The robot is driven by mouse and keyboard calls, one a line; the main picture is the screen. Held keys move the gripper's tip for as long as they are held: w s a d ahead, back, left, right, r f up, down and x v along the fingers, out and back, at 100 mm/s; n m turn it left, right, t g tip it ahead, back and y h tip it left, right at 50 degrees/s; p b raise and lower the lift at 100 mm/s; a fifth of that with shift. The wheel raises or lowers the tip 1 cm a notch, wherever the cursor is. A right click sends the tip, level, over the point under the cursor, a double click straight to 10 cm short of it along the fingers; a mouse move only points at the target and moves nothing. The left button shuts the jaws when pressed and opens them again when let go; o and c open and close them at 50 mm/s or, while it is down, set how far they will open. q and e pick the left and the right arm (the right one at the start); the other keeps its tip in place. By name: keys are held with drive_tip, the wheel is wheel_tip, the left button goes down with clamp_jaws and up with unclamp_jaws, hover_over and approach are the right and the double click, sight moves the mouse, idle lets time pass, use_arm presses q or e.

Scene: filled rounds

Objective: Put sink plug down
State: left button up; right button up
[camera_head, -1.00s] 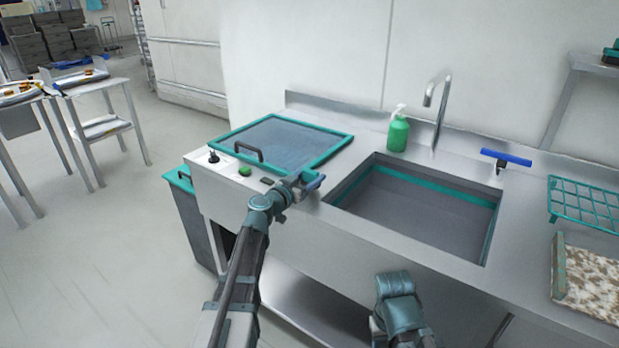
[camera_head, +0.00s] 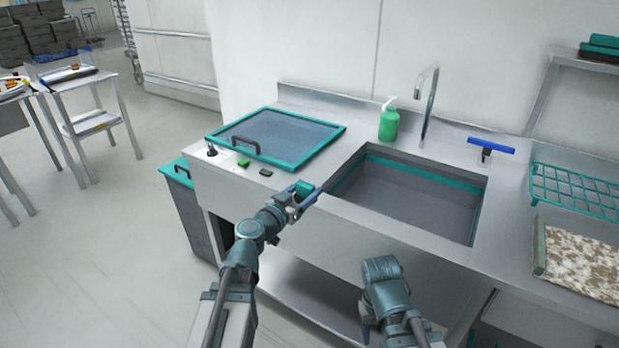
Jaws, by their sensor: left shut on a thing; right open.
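My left gripper (camera_head: 308,194) is at the front edge of the counter, between the lidded section and the sink basin (camera_head: 415,195). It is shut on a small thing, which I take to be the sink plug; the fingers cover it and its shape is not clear. I cannot tell whether it touches the counter. My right gripper (camera_head: 380,268) is low in front of the sink's front panel, apart from the counter. It is open, though its fingertips are hard to make out. The basin looks empty.
A teal-framed lid (camera_head: 275,138) with a handle lies left of the basin. A green soap bottle (camera_head: 389,122) and a tap (camera_head: 430,100) stand behind it. A blue squeegee (camera_head: 491,146), a teal rack (camera_head: 575,192) and a speckled board (camera_head: 580,262) are at right. The counter's front strip is narrow.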

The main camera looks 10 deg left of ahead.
sight(307, 184)
use_arm(q)
wheel_tip(307, 184, up, 11)
drive_tip(key=p, duration=1.1)
drive_tip(key=shift+d+f, duration=0.1)
